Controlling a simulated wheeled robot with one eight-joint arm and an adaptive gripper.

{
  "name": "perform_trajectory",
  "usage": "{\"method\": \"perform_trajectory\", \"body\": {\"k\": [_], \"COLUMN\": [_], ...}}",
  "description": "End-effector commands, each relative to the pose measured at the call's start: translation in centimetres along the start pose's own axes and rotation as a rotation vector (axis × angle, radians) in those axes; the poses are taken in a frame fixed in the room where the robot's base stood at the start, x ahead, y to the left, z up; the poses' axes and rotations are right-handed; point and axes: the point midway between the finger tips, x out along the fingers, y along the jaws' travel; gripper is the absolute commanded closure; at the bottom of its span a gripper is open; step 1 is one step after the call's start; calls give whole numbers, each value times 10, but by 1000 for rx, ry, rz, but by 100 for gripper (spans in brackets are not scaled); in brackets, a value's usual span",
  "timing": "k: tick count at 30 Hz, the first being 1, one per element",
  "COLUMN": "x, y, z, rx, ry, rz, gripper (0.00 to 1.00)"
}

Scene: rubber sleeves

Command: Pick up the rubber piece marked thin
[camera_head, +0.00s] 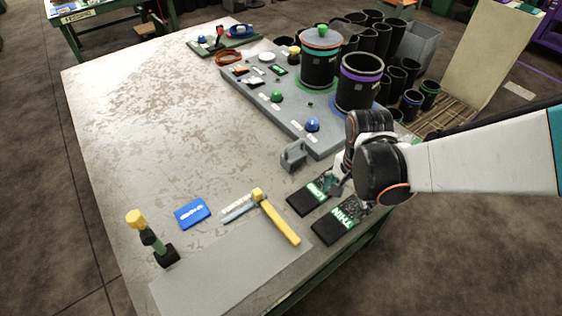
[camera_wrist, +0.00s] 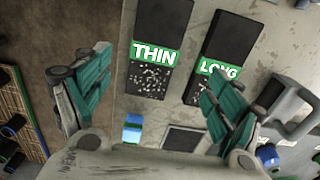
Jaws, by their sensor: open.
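The rubber piece marked THIN (camera_head: 340,222) is a black flat rectangle with a green label and white letters. It lies flat near the right edge of the table. In the wrist view the THIN piece (camera_wrist: 154,55) is at upper centre, with a speckled patch below its label, between my spread fingers. My gripper (camera_wrist: 156,64) is open and empty, above and apart from the piece. In the head view my gripper (camera_head: 340,186) hovers over the far ends of the two black pieces and hides part of them. A similar piece marked LONG (camera_head: 308,199) lies beside it; its end is near my right finger in the wrist view.
A grey bracket (camera_head: 293,156) stands behind the LONG piece. A yellow-handled tool (camera_head: 278,218), a blue card (camera_head: 192,213) and a yellow-topped upright tool (camera_head: 150,236) lie or stand leftward. A grey board (camera_head: 250,92) carries large black cylinders. The left tabletop is clear.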

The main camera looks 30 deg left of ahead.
Motion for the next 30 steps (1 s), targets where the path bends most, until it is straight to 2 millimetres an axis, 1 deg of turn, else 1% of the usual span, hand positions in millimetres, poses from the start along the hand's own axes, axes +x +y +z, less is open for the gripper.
{"method": "perform_trajectory", "body": {"k": [1, 3, 6, 11, 13, 18, 21, 24, 29, 30], "x": [12, 21, 28, 34, 41, 66, 78, 83, 82, 82], "y": [-2, -2, -2, 0, 1, 7, 6, 7, 7, 7], "z": [-1, -1, -2, -3, -3, -6, -6, -6, -6, -6], "rx": [-1, 0, 1, 2, 3, 4, 3, 3, 3, 3], "ry": [0, 0, 0, 0, 0, 0, 0, 0, 0, 0], "rz": [0, 0, 0, 0, 0, 0, 0, 0, 0, 0], "gripper": [14, 14, 14, 14, 14, 14, 14, 14, 14, 16]}}
